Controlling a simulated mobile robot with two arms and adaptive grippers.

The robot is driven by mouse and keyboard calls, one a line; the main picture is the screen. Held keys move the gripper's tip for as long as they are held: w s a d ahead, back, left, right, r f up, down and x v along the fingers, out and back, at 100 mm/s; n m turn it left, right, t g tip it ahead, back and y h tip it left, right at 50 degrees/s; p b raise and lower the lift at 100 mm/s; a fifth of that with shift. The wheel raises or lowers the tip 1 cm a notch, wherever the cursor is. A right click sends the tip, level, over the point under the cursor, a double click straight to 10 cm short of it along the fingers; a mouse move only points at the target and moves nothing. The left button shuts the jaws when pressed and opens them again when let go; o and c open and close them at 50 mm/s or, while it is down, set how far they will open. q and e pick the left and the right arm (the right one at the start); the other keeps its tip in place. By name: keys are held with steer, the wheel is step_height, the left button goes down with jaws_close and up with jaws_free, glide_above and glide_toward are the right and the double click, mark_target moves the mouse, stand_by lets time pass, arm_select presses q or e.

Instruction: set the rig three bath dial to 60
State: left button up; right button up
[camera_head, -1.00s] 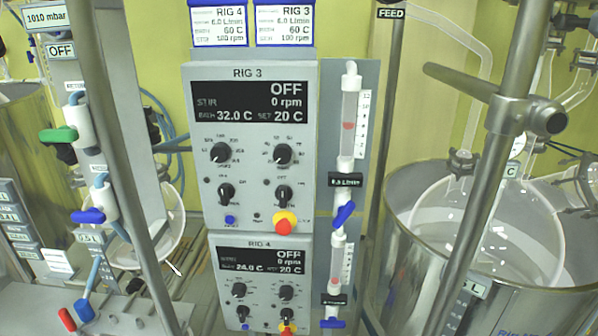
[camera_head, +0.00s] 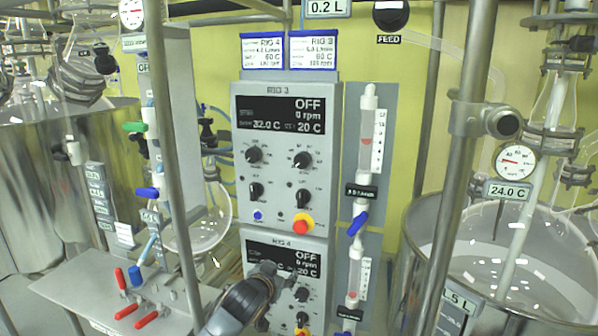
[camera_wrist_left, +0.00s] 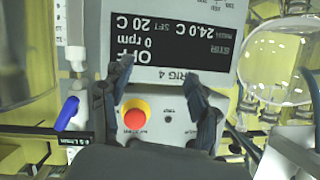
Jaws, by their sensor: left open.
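The rig 3 control box (camera_head: 243,172) is grey and upright; its display (camera_head: 281,116) reads OFF, 0 rpm, 32.0 C and SET 20 C. Its upper right black dial (camera_head: 301,160) sits below the temperature readings; its small scale is too fine to read. My left gripper (camera_head: 277,275) is in front of the rig 4 display, below the rig 3 dials, and touches no dial that I can see. In the left wrist view it (camera_wrist_left: 158,92) is open and empty, with a red button (camera_wrist_left: 135,119) beyond the fingers. That view is upside down. My right gripper is not in view.
The rig 4 box (camera_head: 250,243) sits directly below, reading OFF and SET 20 C. Cards above (camera_head: 313,50) name both rigs. A flowmeter panel (camera_head: 368,150) stands close to the right. A metal post (camera_head: 462,180) and a steel bath (camera_head: 420,235) stand further right.

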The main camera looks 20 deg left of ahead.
arm_select(q)
step_height(320, 180, up, 17)
steer(key=s+d+t, duration=0.2)
steer(key=t, duration=0.3)
glide_toward(301, 163)
steer(key=w+p, duration=0.1)
steer(key=w, duration=0.3)
steer(key=w+p, duration=0.2)
steer(key=w, duration=0.2)
steer(key=shift+w+a+r, duration=0.2)
steer(key=shift+w+r, duration=0.05)
steer(key=shift+w, duration=0.1)
steer(key=c, duration=1.2)
